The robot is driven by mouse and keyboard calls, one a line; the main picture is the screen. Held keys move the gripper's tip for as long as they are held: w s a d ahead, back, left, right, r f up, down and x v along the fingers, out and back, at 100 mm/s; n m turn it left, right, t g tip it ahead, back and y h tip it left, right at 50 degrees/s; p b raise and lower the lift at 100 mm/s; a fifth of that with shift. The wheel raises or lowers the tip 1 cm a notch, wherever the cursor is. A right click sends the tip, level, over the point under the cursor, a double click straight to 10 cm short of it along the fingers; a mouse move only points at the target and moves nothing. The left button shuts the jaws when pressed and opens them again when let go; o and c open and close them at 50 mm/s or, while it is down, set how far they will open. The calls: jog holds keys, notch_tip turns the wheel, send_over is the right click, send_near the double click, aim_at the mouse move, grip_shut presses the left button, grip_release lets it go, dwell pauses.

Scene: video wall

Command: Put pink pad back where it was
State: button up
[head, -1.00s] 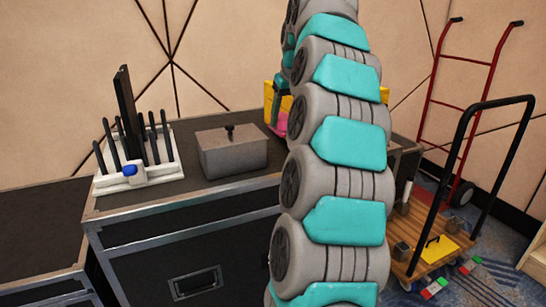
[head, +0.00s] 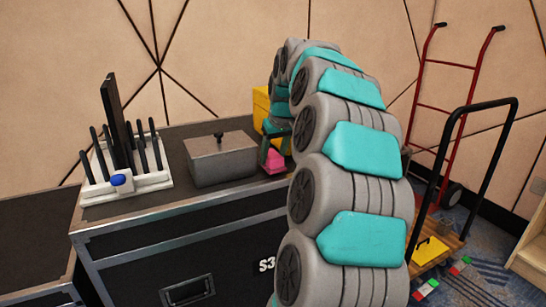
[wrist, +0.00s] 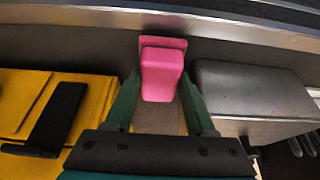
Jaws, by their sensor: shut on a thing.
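The pink pad (wrist: 162,72) is between the fingertips of my gripper (wrist: 161,88) in the wrist view, and the fingers are shut on it. In the head view the pink pad (head: 275,161) shows beside my arm, above or at the top of the black case, just right of the grey lidded box. I cannot tell whether it touches the case top. My gripper (head: 276,156) is partly hidden behind my own arm in the head view.
A grey lidded box (head: 222,160) stands close left of the pad. A yellow box (head: 262,105) is behind it. A white rack (head: 125,186) with black uprights stands at left on the black case (head: 185,232). A trolley (head: 436,248) and red hand truck (head: 425,105) are at right.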

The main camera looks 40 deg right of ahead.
jog(key=shift+f, duration=0.4)
jog(key=shift+f, duration=0.1)
jog(key=o, duration=1)
jog(key=shift+o, duration=0.2)
jog(key=v, duration=1.2)
jog(key=shift+s+a, duration=0.1)
jog(key=shift+a, duration=0.05)
